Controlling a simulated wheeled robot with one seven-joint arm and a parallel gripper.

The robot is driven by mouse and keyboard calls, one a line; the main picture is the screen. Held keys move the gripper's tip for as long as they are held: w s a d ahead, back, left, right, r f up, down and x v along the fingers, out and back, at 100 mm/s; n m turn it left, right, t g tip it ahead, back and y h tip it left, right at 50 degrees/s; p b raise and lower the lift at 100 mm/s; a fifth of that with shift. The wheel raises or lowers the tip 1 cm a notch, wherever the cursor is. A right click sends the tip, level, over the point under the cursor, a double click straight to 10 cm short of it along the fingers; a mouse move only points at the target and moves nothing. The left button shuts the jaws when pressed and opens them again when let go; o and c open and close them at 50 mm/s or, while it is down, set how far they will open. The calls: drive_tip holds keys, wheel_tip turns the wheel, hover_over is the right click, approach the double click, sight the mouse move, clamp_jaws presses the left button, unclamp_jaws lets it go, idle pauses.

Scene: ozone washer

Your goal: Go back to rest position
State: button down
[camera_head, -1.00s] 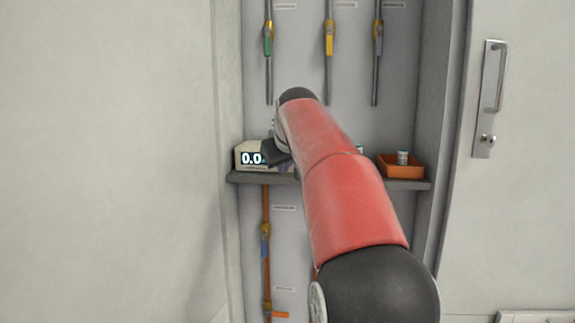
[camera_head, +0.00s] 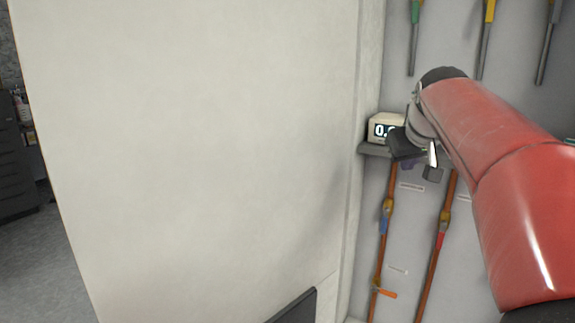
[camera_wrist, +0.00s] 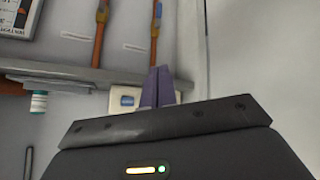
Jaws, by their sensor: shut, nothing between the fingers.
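My gripper (camera_head: 418,168) hangs at the end of my red arm in the head view, in front of the shelf and just right of the display box. Its fingers are small and partly dark there. In the wrist view my purple fingertips (camera_wrist: 157,88) are together, with nothing between them. That view looks upside down. The white display box (camera_head: 385,127) sits on the shelf, its digits partly covered by my gripper. In the wrist view it shows behind the fingers as a pale box (camera_wrist: 126,100). I cannot tell the exact gap between them.
The grey shelf (camera_head: 373,149) runs along the recess, with orange pipes (camera_head: 384,220) below it and grey pipes (camera_head: 484,50) above. A small vial (camera_wrist: 39,101) shows in the wrist view. A large pale wall panel (camera_head: 200,140) stands left; open floor (camera_head: 35,245) lies beyond it.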

drive_tip(key=s+a+f+g, duration=0.1)
drive_tip(key=s+a+f, duration=0.3)
drive_tip(key=s+f, duration=0.3)
drive_tip(key=s+a+f+g+y, duration=0.1)
drive_tip(key=s+a+f, duration=0.3)
drive_tip(key=s+f, duration=0.4)
drive_tip(key=s+a+f+y, duration=0.1)
drive_tip(key=s+a+f, duration=0.3)
drive_tip(key=s+f, duration=0.4)
drive_tip(key=s, duration=0.5)
drive_tip(key=shift+f+m+g, duration=0.15)
drive_tip(key=shift+m+g, duration=0.15)
drive_tip(key=shift+g, duration=0.1)
